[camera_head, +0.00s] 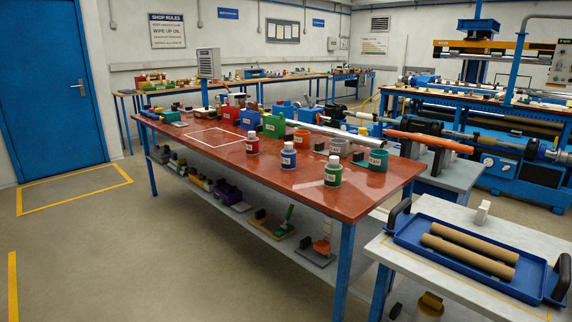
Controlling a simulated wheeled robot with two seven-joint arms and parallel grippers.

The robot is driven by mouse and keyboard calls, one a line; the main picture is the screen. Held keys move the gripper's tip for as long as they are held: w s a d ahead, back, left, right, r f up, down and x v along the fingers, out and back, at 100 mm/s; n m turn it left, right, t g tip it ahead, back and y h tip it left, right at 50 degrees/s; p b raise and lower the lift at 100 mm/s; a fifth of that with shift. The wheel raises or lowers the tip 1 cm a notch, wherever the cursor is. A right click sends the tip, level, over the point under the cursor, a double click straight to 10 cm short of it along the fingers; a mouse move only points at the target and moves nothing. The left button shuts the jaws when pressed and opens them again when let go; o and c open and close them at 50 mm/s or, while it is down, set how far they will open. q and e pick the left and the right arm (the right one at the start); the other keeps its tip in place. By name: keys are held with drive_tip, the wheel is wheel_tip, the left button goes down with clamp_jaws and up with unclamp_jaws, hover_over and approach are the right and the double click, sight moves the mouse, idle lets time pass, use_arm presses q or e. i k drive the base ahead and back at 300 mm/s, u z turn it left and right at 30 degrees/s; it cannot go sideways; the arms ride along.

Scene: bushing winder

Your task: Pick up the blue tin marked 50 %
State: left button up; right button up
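A small tin with a blue band and a white label (288,156) stands upright on the red-brown table top (240,165), near its front edge. The print on its label is too small to read. A similar red tin (252,144) stands to its left, and a green tin (333,172) to its right. Neither of my grippers is in view.
Behind the tins stand an orange cup (301,140), a grey cup (339,147) and a teal cup (378,160). Larger red, blue and green containers stand further back. A blue tray (410,236) with two brown tubes lies on the right-hand bench. The floor in front is clear.

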sight(288, 156)
drive_tip(key=u, duration=0.7)
drive_tip(key=i, duration=0.85)
drive_tip(key=u, duration=0.5)
drive_tip(key=i, duration=1)
drive_tip(key=z, duration=0.5)
